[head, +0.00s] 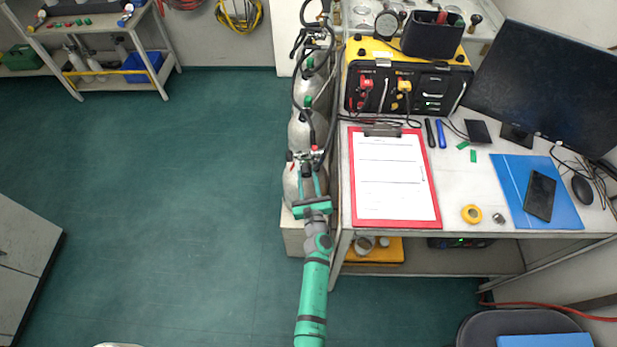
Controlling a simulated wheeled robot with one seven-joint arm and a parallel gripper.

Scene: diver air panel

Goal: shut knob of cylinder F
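Several grey gas cylinders stand in a row along the left side of the desk; no letters are readable, so I cannot tell which one is cylinder F. The nearest cylinder (291,185) has a valve with small red parts (315,148) at its top, and a farther cylinder (301,130) shows behind it. Green knobs (308,101) show on the farther ones. My gripper (309,170) reaches over the nearest cylinder, close to its valve. The fingertips are small and overlap the valve, so I cannot tell whether they touch or grip a knob.
Dark hoses (330,130) run along the cylinders. The desk (460,215) on the right holds a red clipboard (435,205), a yellow-topped air panel (355,75) and a monitor (550,85). Green floor (180,200) is clear to the left. A chair (475,325) stands front right.

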